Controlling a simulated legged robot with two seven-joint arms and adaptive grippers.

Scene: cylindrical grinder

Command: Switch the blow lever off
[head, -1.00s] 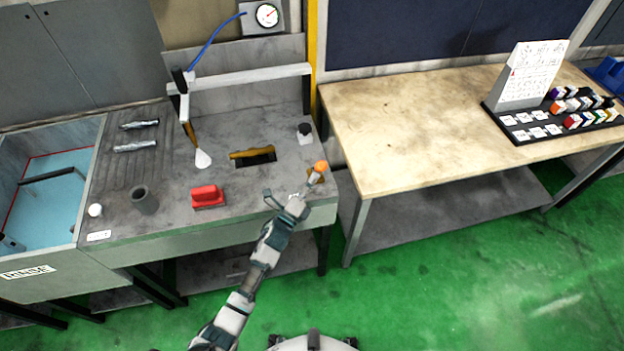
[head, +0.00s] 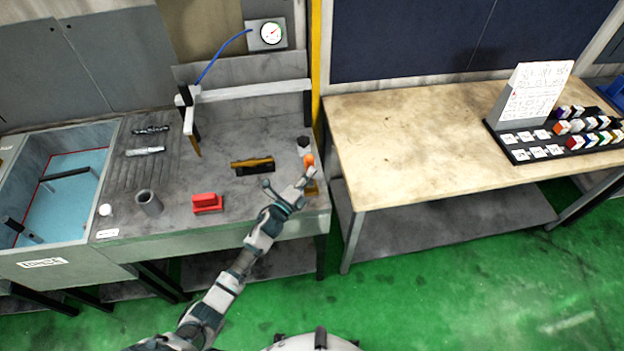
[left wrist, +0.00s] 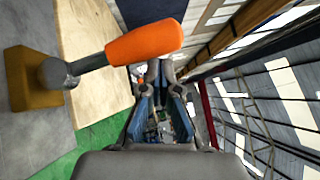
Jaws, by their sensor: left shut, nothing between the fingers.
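The blow lever has an orange handle (head: 309,160) on a brass-coloured base (head: 311,187) at the bench's right front corner. In the left wrist view the orange handle (left wrist: 145,40) lies across the upper middle, with a grey ball joint and the brass base (left wrist: 32,80) at left. My left gripper (head: 309,174) is shut and empty, close beside the handle; whether it touches is unclear. Its fingertips (left wrist: 154,70) show just below the handle in the wrist view. The blow nozzle (head: 196,148) hangs over the bench with no white plume. My right gripper is not in view.
On the bench are a red block (head: 208,204), a grey cup (head: 149,203), a brass part (head: 252,164) by a dark slot and a small dark-topped piece (head: 304,145) behind the lever. A wooden table (head: 420,150) stands at right; a rinse basin (head: 62,195) is at left.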

